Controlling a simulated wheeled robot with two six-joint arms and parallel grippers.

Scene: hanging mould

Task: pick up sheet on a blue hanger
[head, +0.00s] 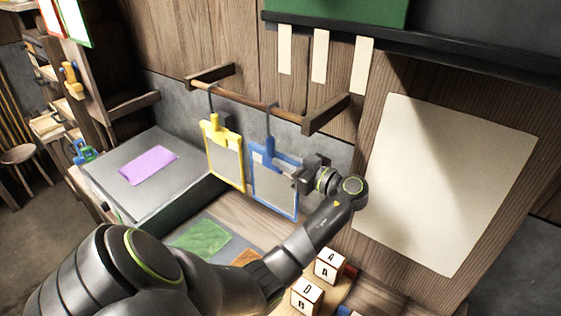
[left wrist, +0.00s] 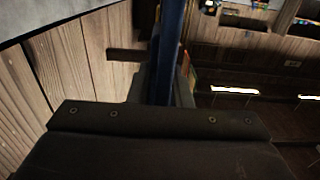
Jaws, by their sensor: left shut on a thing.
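A blue hanger (head: 259,186) with a pale sheet (head: 272,188) in its frame hangs by a hook from the wooden rod (head: 244,100). A yellow hanger (head: 211,146) with a similar sheet hangs to its left. My left gripper (head: 297,178) is at the right side of the blue hanger, shut on its edge. In the left wrist view, the blue hanger (left wrist: 171,45) shows as an upright bar between the fingers. The gripper hides part of the hanger's right edge. My right gripper is not in view.
A grey box-like surface (head: 118,195) with a purple sheet (head: 149,166) stands at the left. A green sheet (head: 200,240) lies below the hangers. Letter blocks (head: 308,295) sit at the bottom. A large pale sheet (head: 445,180) is on the right panel.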

